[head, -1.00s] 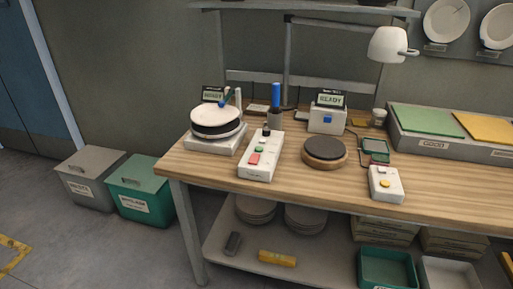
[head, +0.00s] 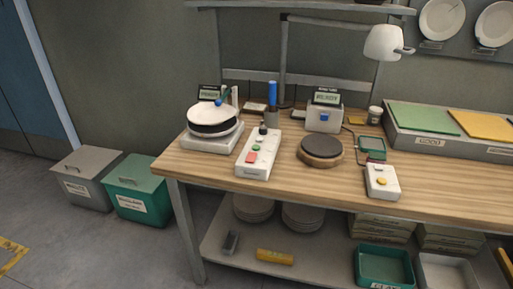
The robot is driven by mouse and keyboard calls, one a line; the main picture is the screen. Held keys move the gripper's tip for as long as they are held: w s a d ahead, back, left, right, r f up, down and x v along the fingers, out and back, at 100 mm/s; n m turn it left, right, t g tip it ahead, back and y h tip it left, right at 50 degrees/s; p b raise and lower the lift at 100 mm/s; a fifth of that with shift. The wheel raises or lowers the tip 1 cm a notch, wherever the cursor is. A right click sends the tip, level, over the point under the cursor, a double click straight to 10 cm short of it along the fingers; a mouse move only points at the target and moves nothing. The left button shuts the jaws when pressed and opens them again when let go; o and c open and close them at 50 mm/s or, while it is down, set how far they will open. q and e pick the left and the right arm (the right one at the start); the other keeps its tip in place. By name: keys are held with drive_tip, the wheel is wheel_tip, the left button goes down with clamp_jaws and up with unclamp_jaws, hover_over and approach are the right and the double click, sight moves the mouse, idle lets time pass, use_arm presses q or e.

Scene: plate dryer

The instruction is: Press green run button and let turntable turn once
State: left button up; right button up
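A white control box (head: 259,155) stands on the bench with a green button (head: 256,148), a red button (head: 251,158) and a black knob (head: 263,130). To its left is the turntable unit (head: 212,141) on a white base, with a dark band and a white disc (head: 213,115) on top. A small blue part shows over the disc. A small display (head: 209,94) stands behind it; its text is too small to read surely. Neither of my grippers is in view.
A round dark-topped pad (head: 320,148), a box with a display (head: 323,117) and a small box with a yellow button (head: 382,182) stand to the right. Trays with green (head: 426,117) and yellow (head: 487,128) surfaces are farther right. Bins (head: 139,188) stand on the floor left.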

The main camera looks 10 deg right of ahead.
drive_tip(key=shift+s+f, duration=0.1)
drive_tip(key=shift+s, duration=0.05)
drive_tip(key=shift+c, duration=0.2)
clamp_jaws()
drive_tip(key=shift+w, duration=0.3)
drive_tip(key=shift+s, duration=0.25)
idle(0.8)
